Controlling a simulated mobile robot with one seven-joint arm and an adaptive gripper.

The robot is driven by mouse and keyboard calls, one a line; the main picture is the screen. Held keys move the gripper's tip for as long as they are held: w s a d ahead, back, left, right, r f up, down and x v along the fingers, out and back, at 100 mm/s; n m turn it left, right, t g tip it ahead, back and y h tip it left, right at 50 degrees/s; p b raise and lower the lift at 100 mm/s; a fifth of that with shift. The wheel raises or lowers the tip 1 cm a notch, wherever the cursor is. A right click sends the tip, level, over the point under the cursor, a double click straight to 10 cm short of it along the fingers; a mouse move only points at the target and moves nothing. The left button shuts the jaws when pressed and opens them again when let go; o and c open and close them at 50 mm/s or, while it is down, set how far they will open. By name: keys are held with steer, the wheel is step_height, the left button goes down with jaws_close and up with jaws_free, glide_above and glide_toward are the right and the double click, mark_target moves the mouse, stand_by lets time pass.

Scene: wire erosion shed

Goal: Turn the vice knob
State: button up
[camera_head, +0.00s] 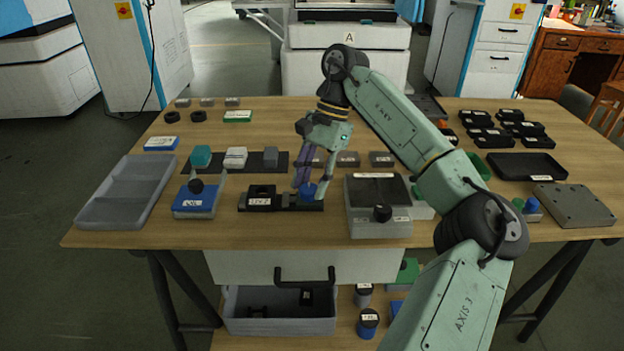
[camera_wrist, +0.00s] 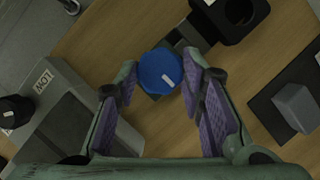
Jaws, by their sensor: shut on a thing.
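The vice knob (camera_head: 308,191) is blue and sits at the right end of a low black vice (camera_head: 262,199) with a white label, near the table's front edge. In the wrist view the knob (camera_wrist: 160,71) is round with a ridged rim and a white mark on its top. My gripper (camera_head: 311,187) reaches down over it from behind and above. In the wrist view my gripper (camera_wrist: 160,66) has one finger on each side of the knob and is shut on it. Part of the vice (camera_wrist: 190,35) shows beyond the knob.
A grey box with a black knob (camera_head: 382,213) stands close on the right. A blue block with a black knob (camera_head: 195,200) and a grey tray (camera_head: 128,190) are on the left. A dark mat (camera_head: 262,162) with several blocks lies behind. An open drawer (camera_head: 280,325) is below.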

stand_by(0.3)
steer(key=o, duration=1.1)
steer(key=shift+o, duration=0.2)
steer(key=v, duration=1.2)
steer(key=shift+s, duration=0.15)
